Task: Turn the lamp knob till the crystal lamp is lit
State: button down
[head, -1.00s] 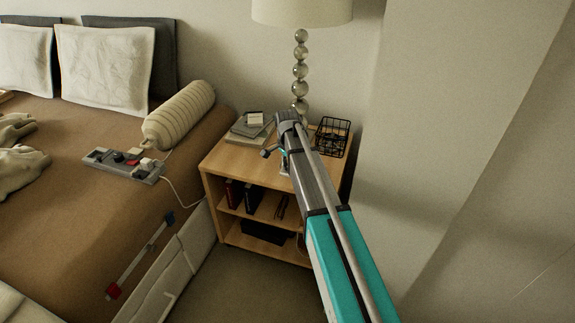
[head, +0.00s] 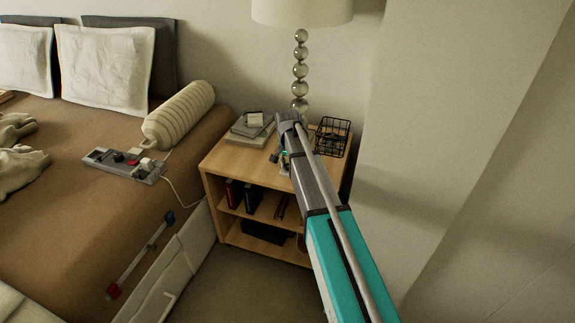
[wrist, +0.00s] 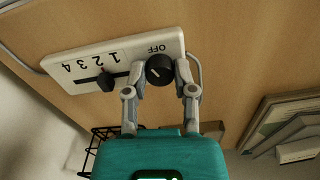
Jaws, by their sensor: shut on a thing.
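The crystal lamp (head: 300,70) stands at the back of the wooden nightstand (head: 233,158). Its stem is stacked clear globes, and its pale shade (head: 302,10) shows no glow. In the wrist view a white control panel (wrist: 83,58) is marked OFF and 1 to 4. A round black knob (wrist: 159,69) sits near its OFF end, and a black slider tab (wrist: 106,82) stands beside it in a slot. My gripper (wrist: 160,72) has one finger on each side of the round knob and is shut on it.
A black wire basket (head: 333,136) stands right of my arm and stacked books (head: 250,128) lie left of it. The bed (head: 75,200) with a grey control box (head: 123,165) and ribbed bolster (head: 180,115) is at left. A wall (head: 450,130) is close at right.

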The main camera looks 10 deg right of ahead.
jog(key=n, duration=1.2)
jog(key=shift+w+n, duration=0.1)
jog(key=shift+n, duration=0.3)
jog(key=shift+c, duration=2.2)
grip_release()
jog(key=shift+d, duration=0.1)
jog(key=shift+m, duration=0.4)
